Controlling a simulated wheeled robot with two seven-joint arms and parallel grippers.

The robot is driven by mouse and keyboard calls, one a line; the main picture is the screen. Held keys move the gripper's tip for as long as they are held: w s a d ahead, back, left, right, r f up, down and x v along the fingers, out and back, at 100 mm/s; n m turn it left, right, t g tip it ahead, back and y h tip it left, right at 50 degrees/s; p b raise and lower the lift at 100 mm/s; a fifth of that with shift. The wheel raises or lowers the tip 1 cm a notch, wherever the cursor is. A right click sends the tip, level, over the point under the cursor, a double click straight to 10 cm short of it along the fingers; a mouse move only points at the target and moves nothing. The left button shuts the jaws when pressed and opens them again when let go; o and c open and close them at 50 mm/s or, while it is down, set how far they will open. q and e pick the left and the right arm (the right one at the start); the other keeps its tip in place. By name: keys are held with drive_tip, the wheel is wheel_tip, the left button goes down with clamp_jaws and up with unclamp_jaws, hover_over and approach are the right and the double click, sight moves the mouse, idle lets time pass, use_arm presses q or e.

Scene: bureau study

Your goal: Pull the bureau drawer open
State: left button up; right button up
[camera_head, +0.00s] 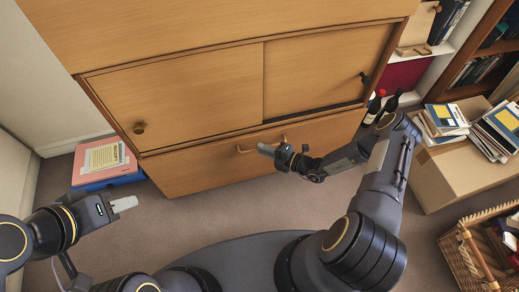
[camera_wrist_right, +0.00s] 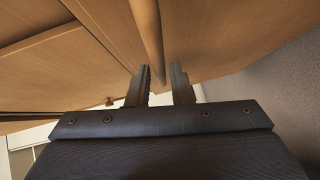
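The wooden bureau (camera_head: 190,90) stands in front of me with a wide drawer (camera_head: 205,167) at its bottom. The drawer looks closed. A bar handle (camera_head: 244,150) runs across the drawer's upper middle. My right gripper (camera_head: 264,149) is at the handle and hides part of it in the head view. In the right wrist view its two fingers (camera_wrist_right: 160,84) are apart, and the handle bar (camera_wrist_right: 148,35) extends ahead of the gap between them. I cannot tell whether they touch it. My left gripper (camera_head: 124,204) is away from the bureau, above the floor at left; its finger gap is not clear.
Books and a blue box (camera_head: 105,163) stand on the floor left of the bureau. Bottles (camera_head: 376,106) stand at its right. A cardboard box (camera_head: 462,172) with books and a wicker basket (camera_head: 463,262) are at right. Carpet (camera_head: 190,225) before the drawer is clear.

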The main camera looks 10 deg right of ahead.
drive_tip(key=shift+x, duration=1.2)
use_arm(q)
drive_tip(key=shift+f, duration=0.25)
use_arm(e)
clamp_jaws()
drive_tip(key=shift+s, duration=0.15)
